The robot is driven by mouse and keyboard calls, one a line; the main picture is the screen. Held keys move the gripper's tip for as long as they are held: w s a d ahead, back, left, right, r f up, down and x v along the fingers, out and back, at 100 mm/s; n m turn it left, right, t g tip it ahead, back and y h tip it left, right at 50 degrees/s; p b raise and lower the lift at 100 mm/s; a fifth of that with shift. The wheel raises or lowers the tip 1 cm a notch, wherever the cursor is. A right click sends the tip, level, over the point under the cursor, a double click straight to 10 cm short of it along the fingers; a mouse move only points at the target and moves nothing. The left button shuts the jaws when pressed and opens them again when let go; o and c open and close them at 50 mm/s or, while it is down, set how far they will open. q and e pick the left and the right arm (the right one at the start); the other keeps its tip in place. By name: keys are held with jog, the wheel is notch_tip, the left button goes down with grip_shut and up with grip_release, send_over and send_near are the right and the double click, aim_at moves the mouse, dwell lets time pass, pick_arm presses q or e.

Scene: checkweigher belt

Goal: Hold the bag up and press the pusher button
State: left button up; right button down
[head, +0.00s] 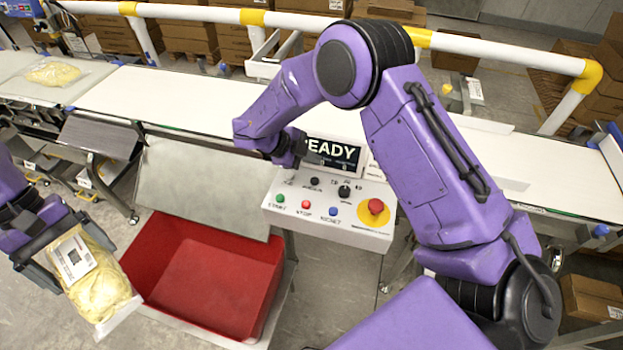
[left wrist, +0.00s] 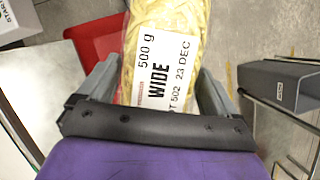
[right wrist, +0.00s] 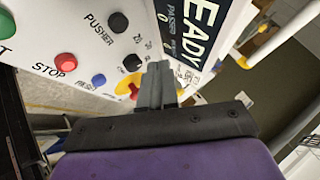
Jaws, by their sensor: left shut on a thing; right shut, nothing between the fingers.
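The clear bag of yellow pasta (head: 100,292) has a white label reading 500 g, WIDE and 23 DEC. My left gripper (head: 72,262) is shut on it, holding it up left of the red bin; the bag (left wrist: 185,30) also fills the space between the fingers in the left wrist view. The black pusher button (head: 315,181) is on the white control panel (head: 345,228). It shows with its PUSHER label in the right wrist view (right wrist: 118,22). My right gripper (head: 296,152) is shut and empty, above the panel's back edge near the READY display. Its fingertips (right wrist: 158,70) appear apart from the button.
The panel also has a green START button (head: 280,198), a red STOP button (head: 306,204), a blue button (head: 333,211), a black selector (head: 344,191) and an emergency stop (head: 376,206). The red bin (head: 262,303) looks empty. Another bag (head: 54,72) lies on the belt (head: 190,97).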

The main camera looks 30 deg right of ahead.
pick_arm(q)
notch_tip(320, 180, up, 5)
jog(key=p, duration=0.4)
jog(key=shift+r, duration=0.1)
jog(key=shift+f, duration=0.35)
pick_arm(e)
notch_tip(320, 180, up, 9)
jog(key=shift+f, duration=0.1)
